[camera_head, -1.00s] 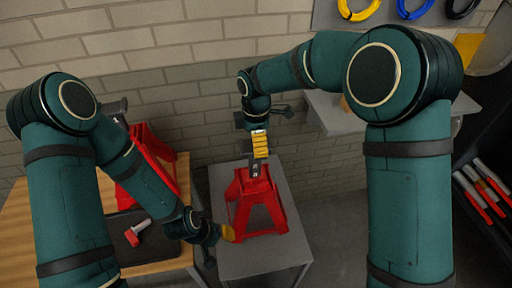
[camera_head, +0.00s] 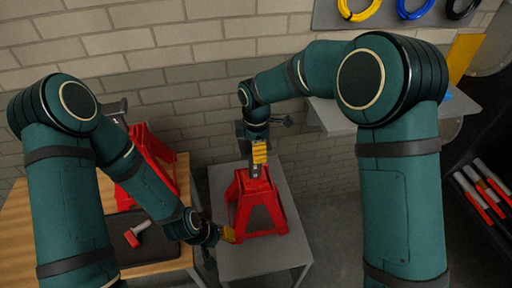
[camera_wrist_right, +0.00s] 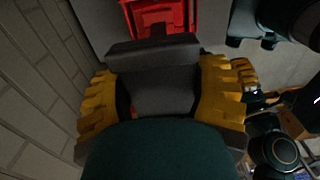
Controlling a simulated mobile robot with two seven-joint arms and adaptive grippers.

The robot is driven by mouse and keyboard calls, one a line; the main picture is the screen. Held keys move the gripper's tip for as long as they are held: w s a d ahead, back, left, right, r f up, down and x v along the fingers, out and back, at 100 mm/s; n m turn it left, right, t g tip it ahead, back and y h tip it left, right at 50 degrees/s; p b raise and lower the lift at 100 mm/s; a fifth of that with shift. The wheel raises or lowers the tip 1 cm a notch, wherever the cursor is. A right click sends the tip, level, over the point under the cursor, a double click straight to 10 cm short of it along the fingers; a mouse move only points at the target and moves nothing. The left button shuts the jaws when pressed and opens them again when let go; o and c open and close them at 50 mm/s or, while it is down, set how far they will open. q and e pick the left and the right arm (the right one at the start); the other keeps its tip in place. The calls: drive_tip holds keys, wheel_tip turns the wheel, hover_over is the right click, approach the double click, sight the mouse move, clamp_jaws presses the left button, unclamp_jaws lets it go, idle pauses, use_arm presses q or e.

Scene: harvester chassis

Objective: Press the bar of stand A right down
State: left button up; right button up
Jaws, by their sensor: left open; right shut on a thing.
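A red stand (camera_head: 258,208) stands upright on a grey table, its dark bar (camera_head: 254,172) rising a short way from its top. I cannot read a letter on it. My right gripper (camera_head: 259,153) is above it, shut on the bar's head. In the right wrist view the grey head (camera_wrist_right: 155,90) lies between the yellow fingers, with the red stand (camera_wrist_right: 160,14) beyond. A second red stand (camera_head: 146,165) with a raised grey bar stands on the left, partly hidden by my left arm. My left gripper (camera_head: 228,235) is open at the lower left of the first stand; contact is unclear.
The grey table (camera_head: 250,262) is bare in front of the stand. A wooden bench (camera_head: 30,215) at the left holds a dark mat with a red-handled tool (camera_head: 137,234). A brick wall is behind. A grey shelf (camera_head: 328,116) is at the right, behind my right arm.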

sight(256, 170)
wheel_tip(256, 170, down, 10)
drive_tip(key=b, duration=0.5)
drive_tip(key=shift+r, duration=0.25)
drive_tip(key=shift+s, duration=0.1)
drive_tip(key=o, duration=1.3)
drive_tip(key=shift+o, duration=0.2)
drive_tip(key=shift+r, duration=0.2)
wheel_tip(256, 170, up, 12)
drive_tip(key=shift+f, duration=0.1)
